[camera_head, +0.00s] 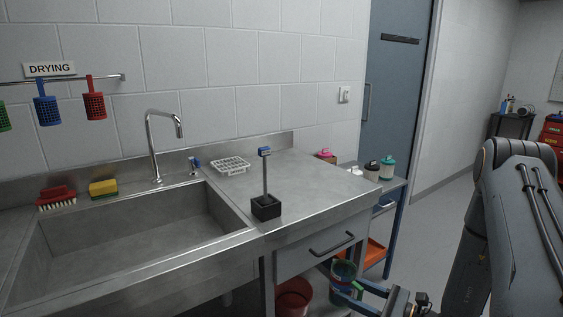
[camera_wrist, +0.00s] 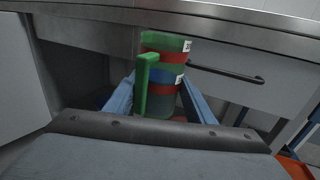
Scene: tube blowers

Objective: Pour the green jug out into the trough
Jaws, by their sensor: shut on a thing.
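The green jug (camera_head: 343,270) is low in front of the steel counter, below its top, near the drawer front. In the wrist view the jug (camera_wrist: 165,62) looks roughly upright, with a green handle towards me, red bands and white labels; what it holds I cannot tell. My gripper (camera_head: 350,284) is shut on the jug, its blue fingers on either side of it in the wrist view (camera_wrist: 158,95). The trough could be the wide steel sink basin (camera_head: 120,238) at the left, which is open and looks empty.
On the counter (camera_head: 312,190) stand a black block with an upright rod (camera_head: 266,205) and a white rack (camera_head: 231,165). A tap (camera_head: 152,145) arches over the sink. A red bucket (camera_head: 294,298) sits below. A blue-framed trolley (camera_head: 394,215) with bottles stands right.

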